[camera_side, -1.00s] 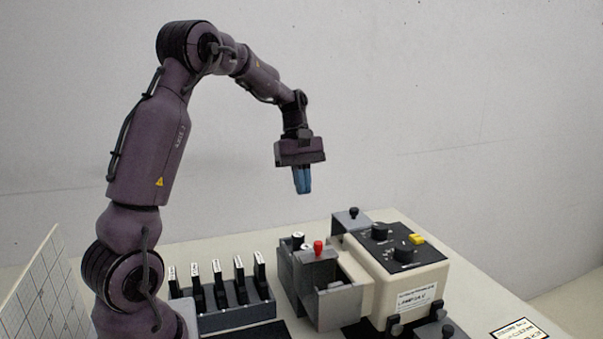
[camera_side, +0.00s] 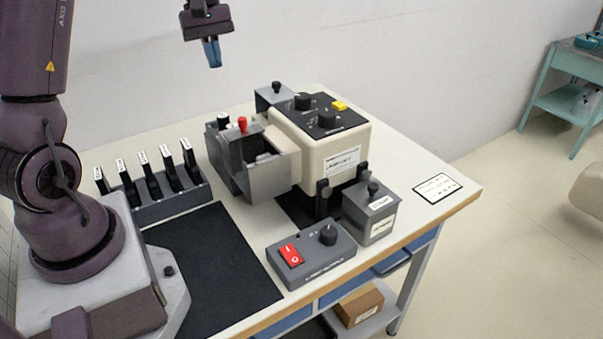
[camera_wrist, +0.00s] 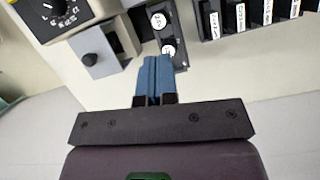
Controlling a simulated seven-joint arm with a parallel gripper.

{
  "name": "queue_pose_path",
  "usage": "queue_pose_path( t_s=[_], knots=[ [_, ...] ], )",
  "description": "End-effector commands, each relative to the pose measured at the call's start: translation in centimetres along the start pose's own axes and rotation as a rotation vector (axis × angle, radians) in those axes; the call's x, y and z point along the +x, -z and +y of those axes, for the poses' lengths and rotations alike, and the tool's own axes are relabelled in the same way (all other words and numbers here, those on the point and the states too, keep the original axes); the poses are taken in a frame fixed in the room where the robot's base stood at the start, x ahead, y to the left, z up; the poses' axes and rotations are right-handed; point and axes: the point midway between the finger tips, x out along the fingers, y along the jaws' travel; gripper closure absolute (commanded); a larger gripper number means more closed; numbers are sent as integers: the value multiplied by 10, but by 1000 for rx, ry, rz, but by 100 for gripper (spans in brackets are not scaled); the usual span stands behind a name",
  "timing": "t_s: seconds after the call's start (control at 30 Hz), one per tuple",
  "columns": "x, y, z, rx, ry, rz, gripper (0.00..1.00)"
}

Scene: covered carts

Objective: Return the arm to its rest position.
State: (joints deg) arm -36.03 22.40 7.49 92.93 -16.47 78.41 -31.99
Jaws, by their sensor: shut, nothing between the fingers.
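My gripper (camera_side: 213,62) hangs in the air, fingers pointing down, above the back of the bench in the side view. Its blue fingers are together and hold nothing. In the wrist view the shut fingers (camera_wrist: 155,62) show at the middle, with the bench beyond them. The upper part of my arm is out of the side view.
Below stand a cream machine (camera_side: 322,140) with black knobs, a grey open box (camera_side: 265,180) with a red knob (camera_side: 242,125), and a rack (camera_side: 160,203) of several black items. A switch box (camera_side: 312,255) and grey canister (camera_side: 371,215) sit in front. Air around my gripper is clear.

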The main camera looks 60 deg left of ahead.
Motion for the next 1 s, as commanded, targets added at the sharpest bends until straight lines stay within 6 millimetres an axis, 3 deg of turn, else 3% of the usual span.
queue_pose_path(
  t_s=[0.17, 0.37, 0.6, 0.8, 1.0],
  knots=[
    [5, -45, -11, 314, 14, 122, 100],
    [7, -114, -23, 713, 28, 283, 100],
    [19, -195, -55, 1188, 16, 497, 100],
    [24, -234, -76, 1381, -36, 600, 100],
    [16, -251, -78, 1445, -84, 637, 100]
  ],
)
